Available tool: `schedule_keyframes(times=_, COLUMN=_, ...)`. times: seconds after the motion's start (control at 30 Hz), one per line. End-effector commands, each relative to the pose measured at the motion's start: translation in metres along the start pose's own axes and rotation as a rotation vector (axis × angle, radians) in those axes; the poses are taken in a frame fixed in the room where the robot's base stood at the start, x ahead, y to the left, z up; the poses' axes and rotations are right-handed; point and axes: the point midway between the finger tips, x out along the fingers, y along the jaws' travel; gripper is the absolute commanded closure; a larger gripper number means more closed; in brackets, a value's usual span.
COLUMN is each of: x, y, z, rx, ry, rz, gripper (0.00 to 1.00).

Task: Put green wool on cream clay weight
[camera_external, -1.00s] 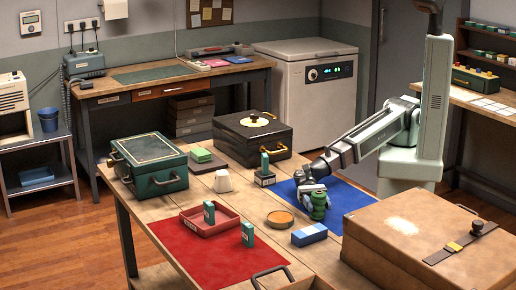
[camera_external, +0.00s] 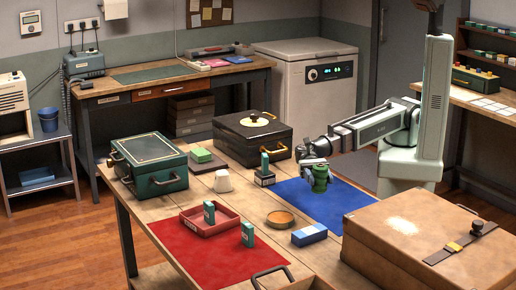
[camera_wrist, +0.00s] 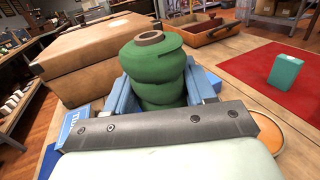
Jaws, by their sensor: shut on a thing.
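The green wool (camera_external: 320,183) is a dark green wound spool. My gripper (camera_external: 317,169) is shut on it and holds it upright above the blue mat. In the wrist view the green wool (camera_wrist: 158,72) fills the space between the blue fingers of my gripper (camera_wrist: 163,95), and its brown core shows on top. The cream clay weight (camera_external: 223,181) is a small pale tapered block.
A dark block with a green piece (camera_external: 265,172) stands between the weight and my gripper. The blue mat (camera_external: 345,208), round tan dish (camera_external: 280,219) and blue-white box (camera_external: 309,235) are nearby. A large brown case (camera_external: 400,255) stands at front right. The red mat (camera_external: 205,260) lies at left.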

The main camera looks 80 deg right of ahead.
Motion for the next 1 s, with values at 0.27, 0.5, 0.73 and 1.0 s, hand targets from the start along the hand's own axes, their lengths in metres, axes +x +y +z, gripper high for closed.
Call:
schedule_keyframes(times=0.27, x=-0.011, y=-0.010, z=0.003, rx=0.001, ry=0.001, rz=-0.022, gripper=0.74)
schedule_keyframes(times=0.5, x=-0.058, y=-0.051, z=0.016, rx=-0.002, ry=0.000, rz=-0.112, gripper=0.74)
schedule_keyframes(times=0.73, x=-0.116, y=-0.104, z=0.037, rx=-0.001, ry=-0.001, rz=-0.219, gripper=0.74)
schedule_keyframes(times=1.0, x=-0.193, y=-0.179, z=0.063, rx=0.000, ry=0.000, rz=-0.404, gripper=0.74)
